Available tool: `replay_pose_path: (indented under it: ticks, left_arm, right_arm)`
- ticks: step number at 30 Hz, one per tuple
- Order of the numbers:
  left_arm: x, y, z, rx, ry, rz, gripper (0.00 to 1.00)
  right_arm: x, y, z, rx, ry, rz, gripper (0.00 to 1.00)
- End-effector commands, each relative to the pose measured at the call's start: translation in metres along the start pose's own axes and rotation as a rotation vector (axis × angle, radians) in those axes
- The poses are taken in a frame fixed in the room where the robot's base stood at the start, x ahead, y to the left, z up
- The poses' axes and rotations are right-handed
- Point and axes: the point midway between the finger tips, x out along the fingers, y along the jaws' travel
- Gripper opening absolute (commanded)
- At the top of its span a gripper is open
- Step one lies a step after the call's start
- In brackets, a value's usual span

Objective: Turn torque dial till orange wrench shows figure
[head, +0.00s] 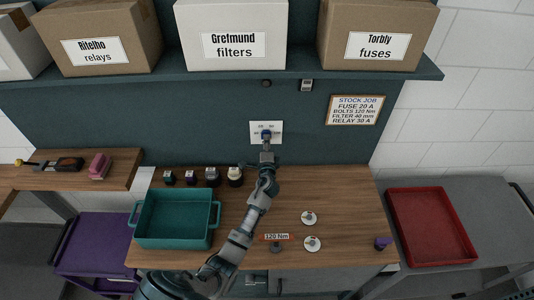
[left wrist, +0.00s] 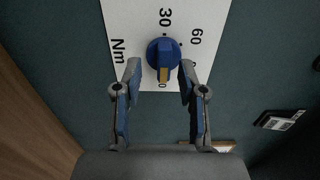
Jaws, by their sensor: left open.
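The torque dial (left wrist: 164,52) is a blue knob with a yellow pointer mark on a white plate (left wrist: 122,20). The plate reads Nm, 30 and 60; figures lower down are mostly hidden. The pointer is toward the bottom of the left wrist view. My left gripper (left wrist: 160,68) is open, one finger on each side of the knob; contact is not clear. In the head view the left gripper (head: 266,143) reaches the plate (head: 277,128) on the wall. My right gripper is out of view.
A red tray (head: 432,226) is at right. Boxes fill the shelf above.

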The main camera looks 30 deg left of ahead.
Motion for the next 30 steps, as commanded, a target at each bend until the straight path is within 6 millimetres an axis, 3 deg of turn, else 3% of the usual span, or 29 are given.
replay_pose_path:
  ticks: [9,15,30]
  left_arm:
    - [-0.070,0.004,-0.001,-0.001,0.001,0.006,0.41]
    - [-0.098,0.004,-0.001,0.001,0.000,0.007,0.41]
    - [-0.104,0.004,-0.001,0.001,0.000,0.006,0.41]
  right_arm:
    - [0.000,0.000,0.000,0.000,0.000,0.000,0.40]
    - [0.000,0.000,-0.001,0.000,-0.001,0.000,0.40]
    - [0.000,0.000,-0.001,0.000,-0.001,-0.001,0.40]
